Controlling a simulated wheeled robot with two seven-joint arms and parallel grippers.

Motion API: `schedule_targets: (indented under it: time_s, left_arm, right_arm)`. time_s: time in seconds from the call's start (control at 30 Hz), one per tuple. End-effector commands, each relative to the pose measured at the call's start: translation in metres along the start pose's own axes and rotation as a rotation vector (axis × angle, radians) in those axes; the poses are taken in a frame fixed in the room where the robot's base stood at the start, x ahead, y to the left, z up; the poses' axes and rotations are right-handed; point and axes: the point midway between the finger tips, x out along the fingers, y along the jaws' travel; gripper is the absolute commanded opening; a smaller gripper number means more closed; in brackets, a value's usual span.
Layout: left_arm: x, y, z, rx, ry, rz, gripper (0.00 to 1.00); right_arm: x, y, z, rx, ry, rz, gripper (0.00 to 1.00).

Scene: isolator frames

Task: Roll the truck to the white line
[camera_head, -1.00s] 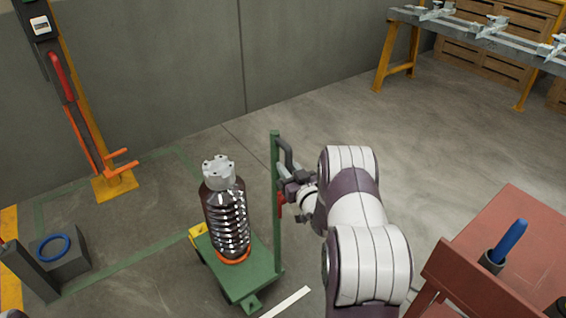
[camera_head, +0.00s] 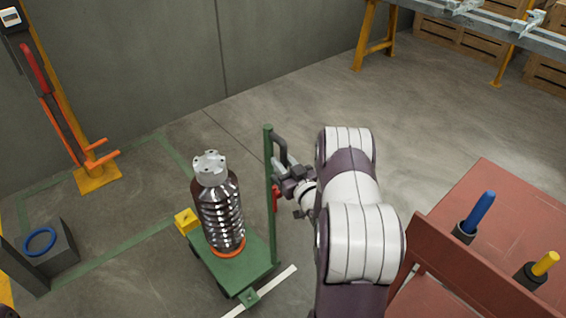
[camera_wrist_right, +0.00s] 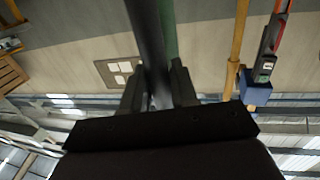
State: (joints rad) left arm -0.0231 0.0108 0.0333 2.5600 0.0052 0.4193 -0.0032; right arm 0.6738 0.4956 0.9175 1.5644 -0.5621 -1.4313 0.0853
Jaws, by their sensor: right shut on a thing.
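The green truck (camera_head: 253,259) stands on the floor at lower centre in the head view. A dark ribbed insulator (camera_head: 220,215) with a grey metal cap stands upright on its deck in an orange ring. My right gripper (camera_head: 284,174) is shut on the grey handle at the truck's upright green post (camera_head: 270,165). The wrist view shows the dark handle bar (camera_wrist_right: 148,45) between the jaws. The white line (camera_head: 280,279) lies on the floor at the truck's near end. The truck's front lug (camera_head: 248,297) overlaps it in the picture.
A yellow block (camera_head: 186,221) sits by the truck's far left corner. A grey box with a blue ring (camera_head: 40,241) stands at left, near an orange stand (camera_head: 97,180). A red-brown bench (camera_head: 500,225) is at right. The floor behind the truck is clear.

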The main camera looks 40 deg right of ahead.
Motion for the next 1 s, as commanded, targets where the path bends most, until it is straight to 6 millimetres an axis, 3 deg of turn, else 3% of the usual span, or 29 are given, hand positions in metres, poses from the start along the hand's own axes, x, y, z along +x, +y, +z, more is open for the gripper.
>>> schedule_targets:
  time_s: [0.07, 0.1, 0.13, 0.53, 1.0]
  left_arm:
    - [0.000, 0.000, 0.000, 0.000, 0.000, 0.000, 0.43]
    - [0.000, 0.000, 0.000, 0.000, 0.000, 0.000, 0.43]
    - [0.000, 0.000, 0.000, 0.000, 0.000, 0.000, 0.43]
    - [-0.002, 0.000, 0.000, 0.000, 0.000, 0.000, 0.43]
    - [-0.013, 0.000, -0.002, 0.000, 0.000, 0.000, 0.43]
  right_arm:
    - [0.000, -0.001, 0.001, 0.001, -0.003, -0.001, 0.00]
    - [0.000, -0.001, 0.001, 0.001, -0.003, -0.001, 0.38]
    - [0.000, -0.001, 0.001, 0.001, -0.003, -0.001, 0.47]
    - [-0.009, 0.001, -0.001, 0.001, -0.001, 0.002, 0.47]
    - [-0.113, 0.001, 0.000, 0.002, -0.003, 0.004, 0.47]
